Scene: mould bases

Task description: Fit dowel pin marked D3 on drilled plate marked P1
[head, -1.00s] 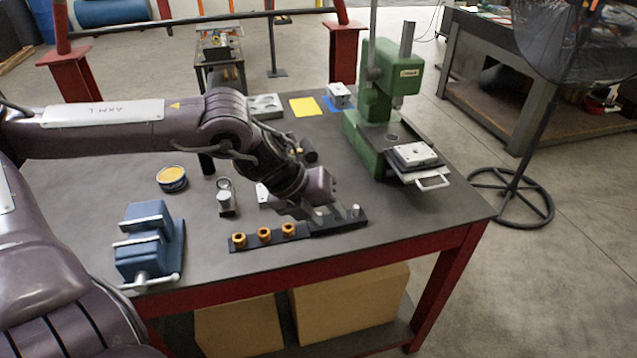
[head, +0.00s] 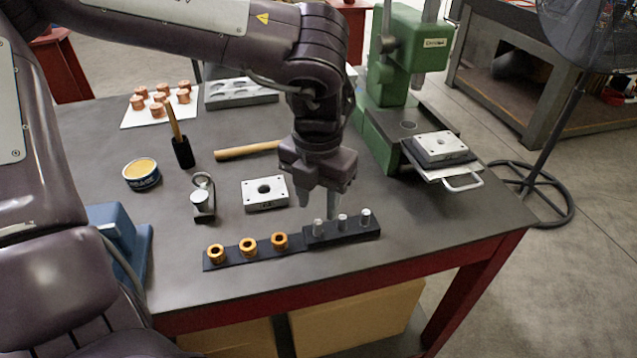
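Three silver dowel pins stand in a dark rack (head: 345,233): a left pin (head: 318,228), a middle pin (head: 343,221) and a right pin (head: 366,217). Their markings are too small to read. My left gripper (head: 320,208) points down with its fingers apart and empty, just above and behind the left pin in the picture. One drilled plate (head: 281,188) lies flat on the table, left of the gripper. Another drilled plate (head: 452,142) lies on a dark block at the green press. I cannot read which is P1. My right gripper is not in view.
Orange bushings (head: 248,245) stand on a dark strip beside the pin rack. The green press (head: 390,140) stands at right. A hook-topped metal part (head: 203,195), a yellow-topped tin (head: 141,173), a wooden-handled tool (head: 183,150) and a blue vise (head: 115,235) stand at left.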

